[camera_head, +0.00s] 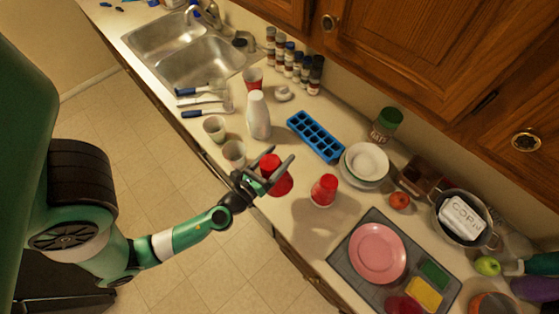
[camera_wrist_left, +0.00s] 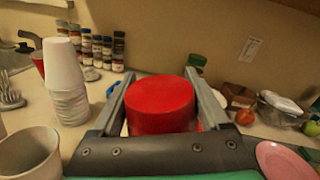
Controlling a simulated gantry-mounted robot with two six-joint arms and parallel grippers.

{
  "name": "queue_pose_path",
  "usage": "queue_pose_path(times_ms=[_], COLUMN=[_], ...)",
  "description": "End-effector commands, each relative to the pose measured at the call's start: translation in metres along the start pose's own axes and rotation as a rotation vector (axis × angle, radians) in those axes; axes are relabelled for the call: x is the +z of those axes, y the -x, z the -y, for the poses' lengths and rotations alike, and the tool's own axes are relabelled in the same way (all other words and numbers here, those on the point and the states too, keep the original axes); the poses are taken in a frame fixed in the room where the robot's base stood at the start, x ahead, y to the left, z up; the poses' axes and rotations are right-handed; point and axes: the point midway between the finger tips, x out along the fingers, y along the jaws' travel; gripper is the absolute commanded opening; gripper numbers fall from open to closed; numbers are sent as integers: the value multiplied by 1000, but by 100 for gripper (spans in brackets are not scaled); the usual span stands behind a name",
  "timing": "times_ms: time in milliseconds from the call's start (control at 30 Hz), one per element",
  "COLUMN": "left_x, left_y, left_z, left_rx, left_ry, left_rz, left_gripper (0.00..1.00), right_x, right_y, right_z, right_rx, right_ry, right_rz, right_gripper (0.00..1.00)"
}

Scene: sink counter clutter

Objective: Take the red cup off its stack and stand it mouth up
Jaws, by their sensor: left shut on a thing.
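My left gripper (camera_head: 281,155) is shut on a red cup (camera_head: 269,163) near the counter's front edge. In the left wrist view the gripper's (camera_wrist_left: 158,76) two fingers flank this red cup (camera_wrist_left: 160,103), whose flat closed base faces up, so it is mouth down. More red (camera_head: 282,186) shows below the near finger in the head view; I cannot tell if it is the same cup or one under it. Another red cup (camera_head: 324,190) stands mouth down to the right. My right gripper is not in view.
A white cup stack (camera_head: 258,116) and pale cups (camera_head: 233,152) stand to the left. A blue ice tray (camera_head: 315,137) and white bowls (camera_head: 366,161) lie behind. A pink plate (camera_head: 378,252) lies on a grey mat (camera_head: 345,254). Some counter around the standing red cup is clear.

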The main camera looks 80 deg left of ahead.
Motion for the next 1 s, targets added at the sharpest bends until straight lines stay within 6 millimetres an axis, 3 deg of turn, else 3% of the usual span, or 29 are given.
queue_pose_path(times_ms=[33,267,467,700,1000], left_x=[-7,-16,-35,-60,-78], left_y=[0,0,0,0,0], left_z=[-9,-30,-47,-47,-40], left_rx=[7,4,2,-4,-4], left_ry=[86,586,1157,1711,2130], left_rz=[5,5,5,-3,-3], left_gripper=[28,28,27,27,27], right_x=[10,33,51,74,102], right_y=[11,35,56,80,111], right_z=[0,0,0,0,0], right_rx=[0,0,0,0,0], right_ry=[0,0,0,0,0], right_rz=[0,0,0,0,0], right_gripper=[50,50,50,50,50])
